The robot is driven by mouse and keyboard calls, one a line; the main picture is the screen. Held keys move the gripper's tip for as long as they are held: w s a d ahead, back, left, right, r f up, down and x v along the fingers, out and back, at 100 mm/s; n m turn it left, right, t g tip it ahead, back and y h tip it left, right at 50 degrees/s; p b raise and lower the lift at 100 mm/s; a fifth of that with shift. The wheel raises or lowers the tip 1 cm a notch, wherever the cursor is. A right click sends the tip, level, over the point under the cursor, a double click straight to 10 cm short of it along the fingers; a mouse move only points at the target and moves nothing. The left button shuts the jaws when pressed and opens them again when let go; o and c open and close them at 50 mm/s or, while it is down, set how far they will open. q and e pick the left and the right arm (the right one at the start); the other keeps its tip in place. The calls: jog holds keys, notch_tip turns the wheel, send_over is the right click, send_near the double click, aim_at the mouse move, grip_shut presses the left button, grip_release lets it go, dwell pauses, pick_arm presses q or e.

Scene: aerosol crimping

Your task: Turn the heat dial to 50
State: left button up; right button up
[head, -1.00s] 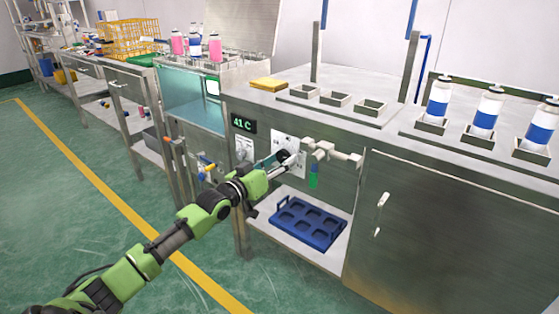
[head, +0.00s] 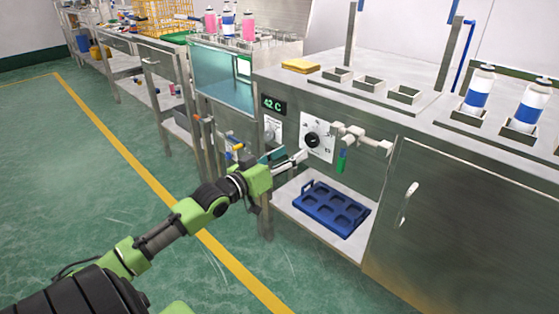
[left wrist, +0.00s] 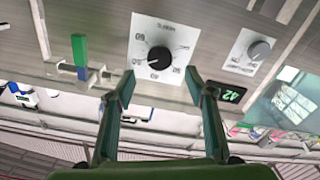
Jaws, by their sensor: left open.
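The heat dial is a black round knob (head: 312,140) on a white scale plate (head: 326,149) on the steel cabinet's front. The green-lit display (head: 274,105) to its upper left reads 42 C. My left gripper (head: 293,157) is open and empty, at the lower left of the dial and apart from it in the picture. In the left wrist view the black dial (left wrist: 160,59) lies ahead between the two spread fingers (left wrist: 160,80), with numbers around it. The display (left wrist: 231,94) shows 42 there too. My right gripper is not in view.
A second, grey knob (head: 271,130) sits left of the dial. A white pipe fitting (head: 350,133) with a green handle (head: 342,160) sticks out on its right. A blue tray (head: 332,207) lies on the shelf below. Green floor is free at left.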

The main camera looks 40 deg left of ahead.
pick_arm(q)
jog(key=shift+s+a, duration=0.15)
jog(key=shift+s, duration=1.65)
